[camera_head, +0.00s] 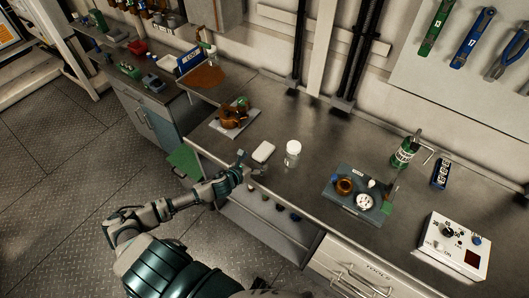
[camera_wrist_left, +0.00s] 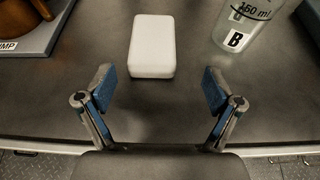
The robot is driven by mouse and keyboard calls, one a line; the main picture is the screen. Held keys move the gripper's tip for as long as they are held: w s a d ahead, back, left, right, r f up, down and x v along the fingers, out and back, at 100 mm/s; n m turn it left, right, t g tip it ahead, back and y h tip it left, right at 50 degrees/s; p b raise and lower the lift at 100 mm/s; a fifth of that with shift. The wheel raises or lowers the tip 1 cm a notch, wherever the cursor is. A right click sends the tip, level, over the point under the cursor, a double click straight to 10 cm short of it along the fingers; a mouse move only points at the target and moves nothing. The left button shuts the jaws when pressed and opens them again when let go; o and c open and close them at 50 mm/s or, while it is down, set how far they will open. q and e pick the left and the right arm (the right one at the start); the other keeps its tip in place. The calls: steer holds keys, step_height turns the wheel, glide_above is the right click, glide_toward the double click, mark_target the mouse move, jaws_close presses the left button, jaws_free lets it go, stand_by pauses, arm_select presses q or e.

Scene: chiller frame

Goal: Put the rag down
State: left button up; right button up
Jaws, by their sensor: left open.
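A white, smooth, rounded block (camera_head: 263,151) lies flat on the dark bench top near its front edge. I cannot tell whether it is the rag; no other cloth is clear. In the left wrist view the white block (camera_wrist_left: 152,46) lies beyond the fingertips and apart from them. My left gripper (camera_head: 249,168) is over the front edge of the bench. In the left wrist view its blue-padded fingers (camera_wrist_left: 159,88) are spread, with nothing between them. My right gripper is not in view.
A clear labelled bottle (camera_head: 292,153) stands right of the block; it also shows in the left wrist view (camera_wrist_left: 243,25). A brown pump (camera_head: 234,115) on a grey plate is to the left. A parts tray (camera_head: 345,205) and a white control box (camera_head: 452,249) are to the right.

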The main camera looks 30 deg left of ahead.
mark_target(259, 155)
arm_select(q)
steer(key=shift+w+a+f, duration=0.1)
steer(key=shift+w+a, duration=0.15)
steer(key=shift+w, duration=0.1)
steer(key=x, duration=0.2)
steer(key=a+x, duration=0.1)
steer(key=x, duration=0.1)
steer(key=shift+w+p, duration=0.25)
steer(key=shift+p, duration=0.05)
steer(key=shift+w+d, duration=0.15)
steer(key=shift+d, duration=0.3)
steer(key=c, duration=1.1)
steer(key=shift+a, duration=0.25)
steer(key=shift+c, duration=0.7)
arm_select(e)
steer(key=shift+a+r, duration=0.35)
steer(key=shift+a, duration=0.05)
